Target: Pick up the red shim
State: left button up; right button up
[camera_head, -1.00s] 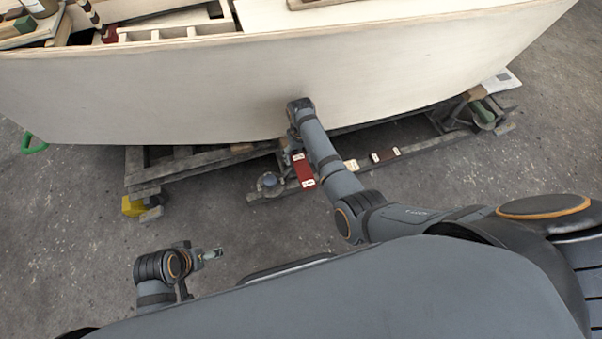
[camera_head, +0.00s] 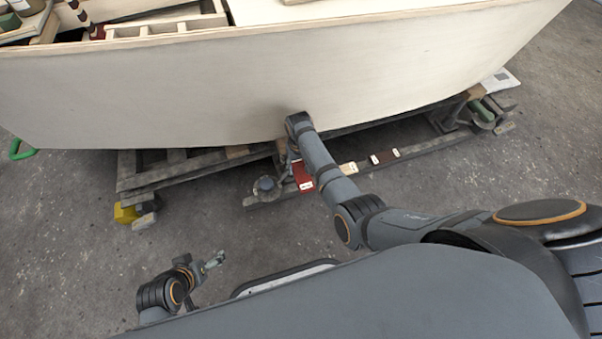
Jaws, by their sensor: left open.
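The red shim (camera_head: 303,176), with a white label at its lower end, lies on the dark wooden beam under the hull. My right arm reaches across to the hull's lower edge, just beside the red shim. Its gripper (camera_head: 291,155) is small, dark and mostly hidden behind the wrist, above and left of the shim. I cannot tell whether its fingers touch the shim. My left gripper (camera_head: 215,259) is open and empty at lower left, over the bare floor and well apart from the shim.
A cream shim (camera_head: 348,168) and a dark brown shim (camera_head: 384,157) lie further right on the beam. The pale plywood hull (camera_head: 200,95) overhangs the beam closely. A yellow block (camera_head: 126,214) is at the left. Grey floor is clear in front.

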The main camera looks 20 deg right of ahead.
aim_at(300, 169)
jog(key=c, duration=0.6)
jog(key=shift+r+p, duration=0.35)
jog(key=shift+r, duration=0.2)
notch_tip(300, 169, up, 3)
jog(key=shift+s+p, duration=0.1)
jog(key=shift+p, duration=0.85)
pick_arm(q)
notch_tip(300, 169, up, 8)
jog(key=s+a+g+y+p, duration=0.1)
jog(key=s+a+g+p, duration=0.1)
jog(key=g+p, duration=0.25)
jog(key=a+f+p, duration=0.3)
jog(key=f, duration=1)
jog(key=shift+s+a+f+t+y+p, duration=0.2)
jog(key=shift+a+f+t+y+p, duration=0.1)
jog(key=shift+t+y, duration=0.15)
pick_arm(e)
jog(key=s+d+r, duration=0.2)
jog(key=s+r, duration=0.2)
jog(key=s, duration=0.2)
jog(key=s+d+r, duration=0.2)
jog(key=s+r, duration=0.3)
jog(key=s, duration=0.2)
jog(key=shift+d, duration=0.25)
